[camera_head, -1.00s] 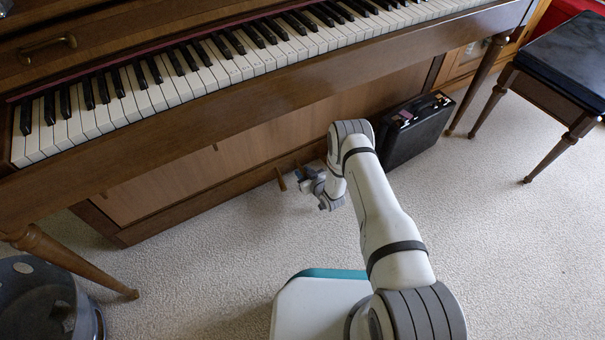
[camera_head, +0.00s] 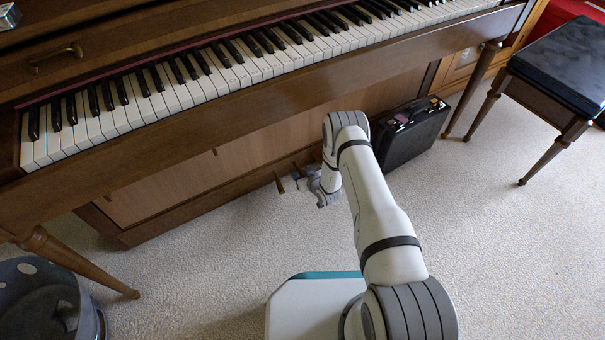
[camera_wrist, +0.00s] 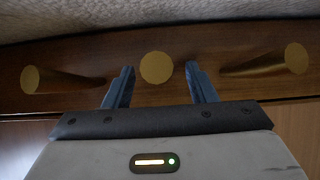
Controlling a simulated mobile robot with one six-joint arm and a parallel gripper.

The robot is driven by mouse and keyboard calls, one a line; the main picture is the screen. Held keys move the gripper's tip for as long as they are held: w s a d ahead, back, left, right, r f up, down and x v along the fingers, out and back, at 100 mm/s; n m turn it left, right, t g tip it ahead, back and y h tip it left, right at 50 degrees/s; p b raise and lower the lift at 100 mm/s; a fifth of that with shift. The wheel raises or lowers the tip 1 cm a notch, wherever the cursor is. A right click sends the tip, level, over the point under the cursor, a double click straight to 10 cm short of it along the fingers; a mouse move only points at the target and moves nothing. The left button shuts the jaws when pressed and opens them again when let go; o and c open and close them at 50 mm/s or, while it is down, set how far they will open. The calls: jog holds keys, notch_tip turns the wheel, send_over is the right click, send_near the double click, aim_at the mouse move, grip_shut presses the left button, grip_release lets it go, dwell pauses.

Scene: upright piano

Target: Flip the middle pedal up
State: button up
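Three brass pedals stick out from the dark wooden base of the piano in the wrist view. The middle pedal (camera_wrist: 156,68) shows its round end between the two fingers of my gripper (camera_wrist: 160,75). The fingers are apart, one on each side of this pedal; I cannot tell whether either touches it. The other two pedals stand outside the fingers, one at the left (camera_wrist: 32,79) and one at the right (camera_wrist: 294,59). In the head view, my gripper (camera_head: 306,182) is low by the piano's base, and my arm hides part of the pedal area. One outer pedal (camera_head: 279,181) shows left of it.
The piano's keyboard (camera_head: 240,65) overhangs the pedal area. A black case (camera_head: 412,132) stands on the carpet right of my arm. A piano bench (camera_head: 565,70) is at the far right and a grey bin (camera_head: 40,305) at the lower left.

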jog(key=p+v, duration=0.3)
jog(key=v, duration=0.4)
jog(key=shift+s+d+r+p, duration=0.15)
jog(key=shift+s+d+p, duration=0.05)
jog(key=shift+s+p, duration=0.15)
jog(key=shift+w, duration=0.1)
